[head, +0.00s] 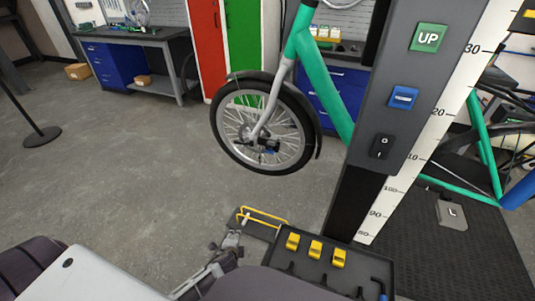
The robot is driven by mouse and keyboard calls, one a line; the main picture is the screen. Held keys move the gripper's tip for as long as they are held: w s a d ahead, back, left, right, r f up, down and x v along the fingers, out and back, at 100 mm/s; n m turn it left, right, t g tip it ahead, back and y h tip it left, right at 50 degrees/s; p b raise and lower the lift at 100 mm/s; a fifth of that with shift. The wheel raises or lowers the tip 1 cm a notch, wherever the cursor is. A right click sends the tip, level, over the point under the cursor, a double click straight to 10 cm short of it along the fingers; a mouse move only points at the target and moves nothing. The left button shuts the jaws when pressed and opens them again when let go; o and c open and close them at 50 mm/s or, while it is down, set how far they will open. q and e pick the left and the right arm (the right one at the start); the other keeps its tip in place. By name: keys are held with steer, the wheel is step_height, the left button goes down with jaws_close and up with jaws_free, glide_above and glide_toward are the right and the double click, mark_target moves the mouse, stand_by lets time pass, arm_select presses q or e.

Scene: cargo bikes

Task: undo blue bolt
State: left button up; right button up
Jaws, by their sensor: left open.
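The front wheel (265,126) of a green bike hangs above the floor in the middle of the head view. A small blue part (269,151), which looks like the blue bolt, shows at its hub beside the grey fork. It is too small to tell how it sits. My left gripper (236,228) is low in the middle, below the wheel and well apart from it, near the left end of a dark tray. It is open and I see nothing held in it. My right gripper is not in view.
The dark tray (317,268) carries several yellow items (315,249) and a blue-handled tool (379,287). A yellow wire handle (263,216) is at its left end. A grey post (386,120) with buttons and a scale stands to the right.

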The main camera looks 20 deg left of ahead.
mark_target(270, 151)
arm_select(q)
steer(key=w+d+r+m+t+h+p, duration=0.1)
steer(key=w+r+m+t, duration=0.2)
steer(key=r+m, duration=0.4)
steer(key=w+d+r+m+t+h+p, duration=0.1)
steer(key=w+d+r+m+t, duration=0.1)
steer(key=r+m, duration=0.5)
steer(key=w+d+r+m+t+h+p, duration=0.1)
steer(key=w+r+m+t, duration=0.4)
steer(key=r, duration=1.1)
steer(key=d+m+p, duration=0.1)
steer(key=m, duration=0.2)
steer(key=shift+d+r+h, duration=0.2)
steer(key=shift+r+h, duration=0.05)
steer(key=shift+h, duration=0.05)
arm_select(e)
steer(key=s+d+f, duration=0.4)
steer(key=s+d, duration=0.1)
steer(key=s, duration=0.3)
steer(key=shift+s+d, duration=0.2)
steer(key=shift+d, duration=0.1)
arm_select(q)
steer(key=shift+w, duration=0.3)
